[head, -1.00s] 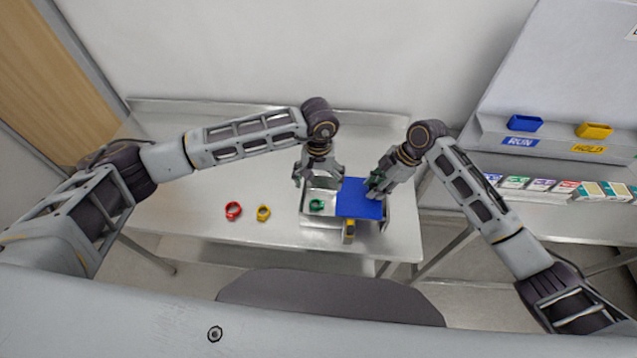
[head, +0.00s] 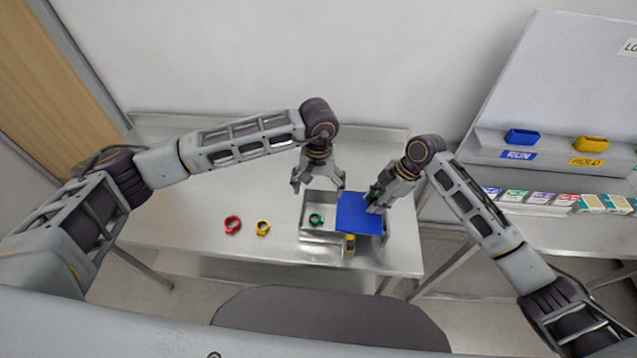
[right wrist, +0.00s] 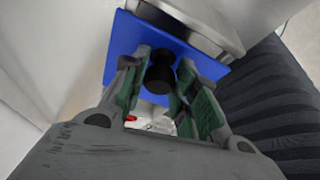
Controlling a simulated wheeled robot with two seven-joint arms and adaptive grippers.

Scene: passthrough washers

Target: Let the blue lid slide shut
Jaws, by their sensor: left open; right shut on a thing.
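The blue lid (head: 358,214) covers the right part of a metal box (head: 318,236) on the table in the head view. The left part of the box is uncovered, and a green ring (head: 316,219) lies inside it. My right gripper (head: 372,203) is at the lid's right side. In the right wrist view its fingers are shut on a black knob (right wrist: 160,74) on the blue lid (right wrist: 122,52). My left gripper (head: 318,187) is open and empty above the back edge of the box's uncovered part.
A red ring (head: 232,225) and a yellow ring (head: 263,228) lie on the table left of the box. A yellow piece (head: 350,242) is at the box's front.

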